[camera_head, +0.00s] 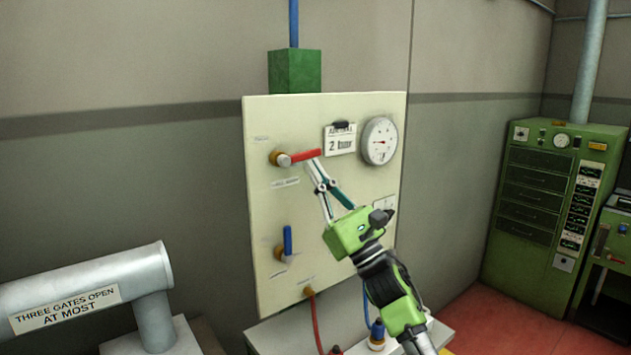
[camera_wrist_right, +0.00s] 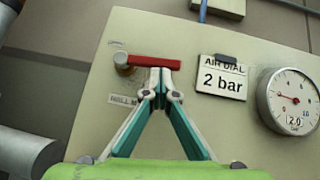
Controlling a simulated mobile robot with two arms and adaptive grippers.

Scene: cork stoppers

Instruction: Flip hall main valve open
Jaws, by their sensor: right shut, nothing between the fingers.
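The hall main valve has a red lever (camera_head: 305,156) that lies nearly level, pointing right from its brass pivot (camera_head: 280,159) on the cream panel (camera_head: 345,215). In the right wrist view the red lever (camera_wrist_right: 158,61) is also nearly level, above a partly hidden label (camera_wrist_right: 122,100). My right gripper (camera_head: 313,163) is shut and empty. Its fingertips (camera_wrist_right: 159,77) are at the lever's underside; I cannot tell whether they touch it. My left gripper is not in view.
A blue-handled valve (camera_head: 287,240) points up lower on the panel. A gauge (camera_head: 380,141) and a "2 bar" card (camera_head: 341,142) sit right of the red lever. A grey pipe (camera_head: 80,290) stands at left, a green cabinet (camera_head: 540,210) at right.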

